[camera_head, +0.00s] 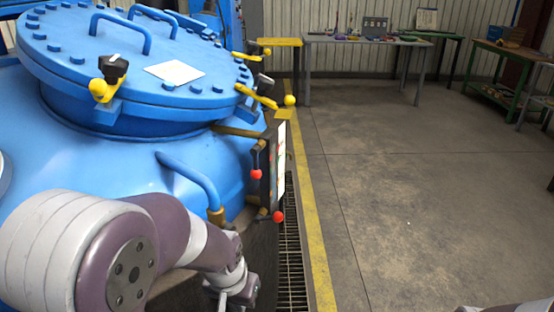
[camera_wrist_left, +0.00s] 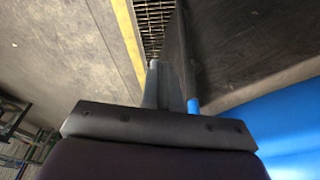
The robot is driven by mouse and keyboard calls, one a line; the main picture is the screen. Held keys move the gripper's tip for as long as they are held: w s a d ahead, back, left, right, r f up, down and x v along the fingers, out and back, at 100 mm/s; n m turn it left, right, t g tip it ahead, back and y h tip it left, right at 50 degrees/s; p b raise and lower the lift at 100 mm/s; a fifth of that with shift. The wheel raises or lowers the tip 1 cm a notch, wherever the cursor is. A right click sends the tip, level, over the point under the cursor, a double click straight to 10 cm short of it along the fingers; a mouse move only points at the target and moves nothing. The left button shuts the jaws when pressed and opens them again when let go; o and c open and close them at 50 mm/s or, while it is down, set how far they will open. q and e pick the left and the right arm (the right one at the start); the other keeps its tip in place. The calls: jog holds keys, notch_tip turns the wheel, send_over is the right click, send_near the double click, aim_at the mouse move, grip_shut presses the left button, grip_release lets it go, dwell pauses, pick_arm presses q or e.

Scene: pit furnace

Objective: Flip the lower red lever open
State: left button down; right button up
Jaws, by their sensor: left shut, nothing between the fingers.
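The lower red lever (camera_head: 278,216) has a red ball knob and sticks out at the bottom of a dark panel box (camera_head: 270,172) on the side of the blue furnace. An upper lever (camera_head: 256,173) with a red knob hangs above it and a little to the left. My left gripper (camera_head: 222,302) is below and to the left of the lower lever, apart from it, pointing down. Its fingers also show in the left wrist view (camera_wrist_left: 154,80), closed together with nothing between them. No red lever shows in the left wrist view. My right gripper is out of view.
The blue furnace (camera_head: 120,160) fills the left, with a bent blue pipe (camera_head: 190,178) near my arm and yellow-handled clamps on its lid. A floor grating (camera_head: 291,255) and yellow line (camera_head: 312,215) run beside it. Open floor (camera_head: 430,200) lies right; tables stand behind.

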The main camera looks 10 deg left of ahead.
pick_arm(q)
jog(key=w+r+p, duration=0.4)
jog(key=r, duration=0.5)
notch_tip(320, 180, up, 6)
jog(key=m+t+h+p, duration=0.1)
jog(key=t+p, duration=0.1)
send_over(276, 213)
jog(key=s+a, duration=0.3)
jog(key=s, duration=0.2)
jog(key=x, duration=0.4)
jog(key=s+p+x, duration=0.1)
jog(key=x, duration=0.4)
jog(key=d+p+x, duration=0.1)
jog(key=x, duration=0.3)
jog(key=shift+s+d+f, duration=0.1)
jog(key=shift+d+f, duration=0.05)
jog(key=shift+f, duration=0.25)
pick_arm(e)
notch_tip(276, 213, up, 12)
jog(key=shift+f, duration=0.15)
pick_arm(q)
jog(key=d+f+b, duration=0.3)
jog(key=shift+s+f, duration=0.15)
jog(key=shift+s, duration=0.1)
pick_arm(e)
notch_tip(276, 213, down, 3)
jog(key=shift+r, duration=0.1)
